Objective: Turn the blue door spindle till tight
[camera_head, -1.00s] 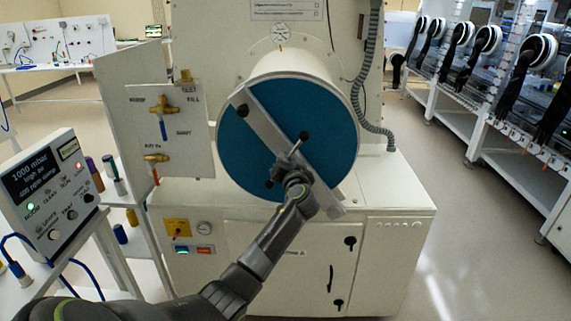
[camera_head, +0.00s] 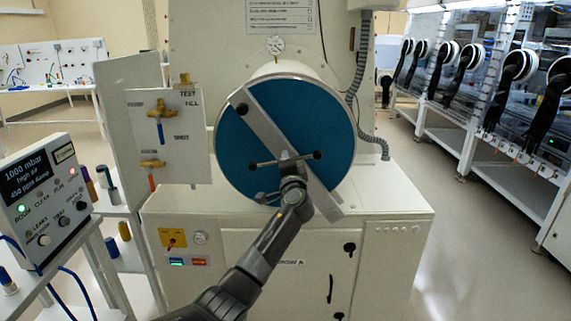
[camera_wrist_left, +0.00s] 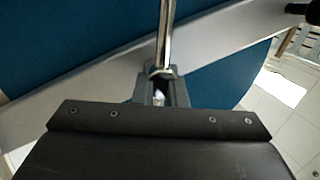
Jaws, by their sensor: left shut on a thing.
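The round blue door (camera_head: 240,140) closes the front of a white cylinder. A grey bar (camera_head: 268,128) crosses it diagonally from upper left to lower right. The spindle's metal cross handle (camera_head: 270,162) has black knobs at both ends and lies nearly level, its right end slightly higher. My left gripper (camera_head: 289,165) is at the middle of this handle and shut on it, hiding the hub. In the left wrist view, my gripper fingers (camera_wrist_left: 160,90) close around the shiny handle rod (camera_wrist_left: 166,35), with the grey bar and blue door behind. My right gripper is not in view.
A valve panel (camera_head: 172,135) stands left of the door. A meter box (camera_head: 42,185) is at the near left. A grey hose (camera_head: 357,90) runs down at the right of the cylinder. The white cabinet (camera_head: 375,235) is below. Open floor lies at the right.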

